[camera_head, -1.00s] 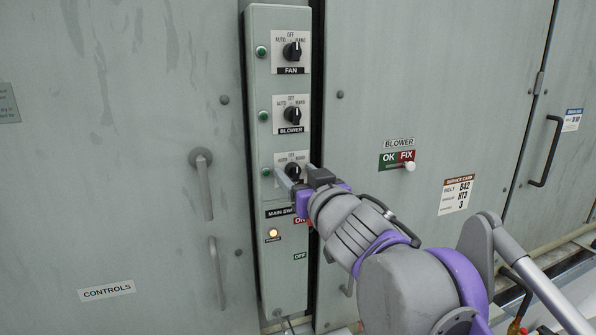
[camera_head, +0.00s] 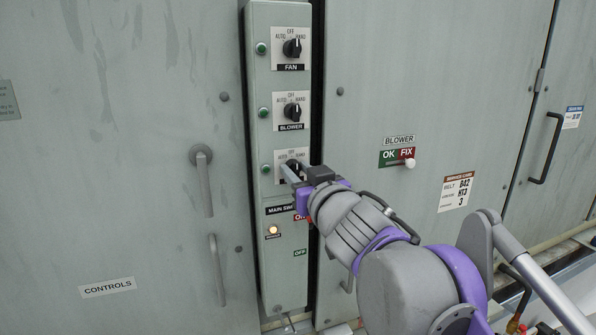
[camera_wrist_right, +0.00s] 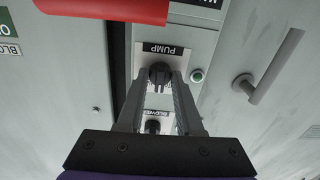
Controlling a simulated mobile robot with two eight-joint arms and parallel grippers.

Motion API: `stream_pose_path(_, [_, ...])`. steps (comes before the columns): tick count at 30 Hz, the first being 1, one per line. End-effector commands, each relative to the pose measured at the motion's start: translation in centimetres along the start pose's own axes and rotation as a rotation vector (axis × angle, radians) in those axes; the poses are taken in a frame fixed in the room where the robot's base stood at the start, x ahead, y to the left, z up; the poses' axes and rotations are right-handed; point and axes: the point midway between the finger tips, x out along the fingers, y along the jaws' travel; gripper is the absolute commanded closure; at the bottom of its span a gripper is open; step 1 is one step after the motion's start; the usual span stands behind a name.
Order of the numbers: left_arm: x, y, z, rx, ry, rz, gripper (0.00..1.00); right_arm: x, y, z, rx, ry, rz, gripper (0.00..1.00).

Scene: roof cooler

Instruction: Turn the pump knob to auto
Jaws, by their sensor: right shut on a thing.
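The pump knob is the lowest of the three black selector knobs on the narrow grey control panel (camera_head: 281,208). In the right wrist view, which is upside down, the black pump knob (camera_wrist_right: 159,73) sits between the two fingertips beside the PUMP label (camera_wrist_right: 163,50). The right gripper is shut on this knob. The knob's pointer is hidden, so I cannot tell its setting. My left gripper is not in view.
The blower knob (camera_head: 292,112) and fan knob (camera_head: 292,47) are above, each with a green lamp at its left. A red bar (camera_wrist_right: 105,8) is close to the wrist camera. A lit lamp (camera_head: 273,230) is lower on the panel. Door handles (camera_head: 204,182) stand out at left.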

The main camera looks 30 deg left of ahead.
Motion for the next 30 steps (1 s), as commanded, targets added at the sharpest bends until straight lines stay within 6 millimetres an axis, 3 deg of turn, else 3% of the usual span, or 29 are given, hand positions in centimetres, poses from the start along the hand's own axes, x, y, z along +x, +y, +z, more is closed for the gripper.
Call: stream_pose_path(30, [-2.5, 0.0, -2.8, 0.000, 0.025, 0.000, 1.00, 0.0, -0.1, -0.2, -0.719, 0.002, 0.000, 1.00])
